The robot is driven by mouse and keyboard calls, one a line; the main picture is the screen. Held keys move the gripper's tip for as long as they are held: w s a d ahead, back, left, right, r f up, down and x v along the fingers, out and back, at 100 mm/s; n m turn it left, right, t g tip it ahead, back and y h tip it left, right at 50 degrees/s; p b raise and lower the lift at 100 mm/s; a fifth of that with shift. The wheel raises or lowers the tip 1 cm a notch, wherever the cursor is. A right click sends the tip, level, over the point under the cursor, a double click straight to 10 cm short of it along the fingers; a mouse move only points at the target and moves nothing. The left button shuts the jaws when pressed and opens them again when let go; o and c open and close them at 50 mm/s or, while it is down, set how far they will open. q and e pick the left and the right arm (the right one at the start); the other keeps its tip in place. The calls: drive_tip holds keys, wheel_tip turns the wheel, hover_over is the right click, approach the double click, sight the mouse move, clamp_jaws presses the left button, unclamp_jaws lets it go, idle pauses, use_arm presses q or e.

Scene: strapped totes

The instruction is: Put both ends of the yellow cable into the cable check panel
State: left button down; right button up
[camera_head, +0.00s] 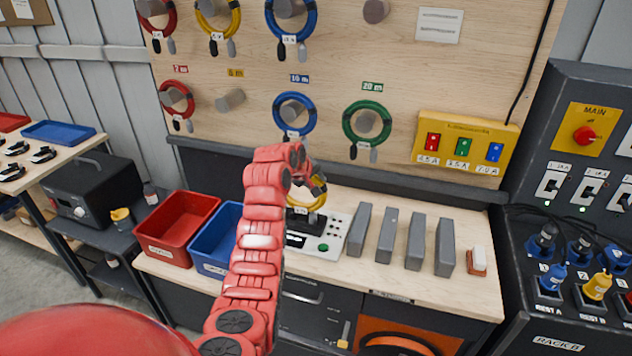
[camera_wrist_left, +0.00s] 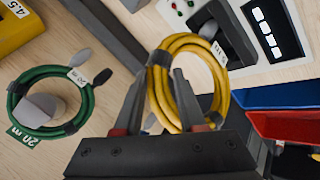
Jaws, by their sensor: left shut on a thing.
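The yellow cable (camera_head: 319,199) is a coil with a white tag, held in the air in front of the cable check panel (camera_head: 339,229). My left gripper (camera_head: 308,180) is shut on one side of the coil. In the left wrist view the gripper's fingers (camera_wrist_left: 160,98) stand on either side of the yellow coil (camera_wrist_left: 214,88). The panel is a white box with a black fixture and a green button on the bench; part of it shows behind the coil in the left wrist view (camera_wrist_left: 252,47). My right gripper is not in view.
A red bin (camera_head: 178,228) and a blue bin (camera_head: 217,240) stand left of the panel. Several grey blocks (camera_head: 387,236) stand to its right.

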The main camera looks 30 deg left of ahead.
use_arm(q)
drive_tip(key=shift+f, duration=0.25)
drive_tip(key=shift+c, duration=2.1)
unclamp_jaws()
drive_tip(key=p+v, duration=0.1)
drive_tip(key=v, duration=1.6)
drive_tip(key=shift+s, duration=0.15)
drive_tip(key=shift+d+r, duration=0.1)
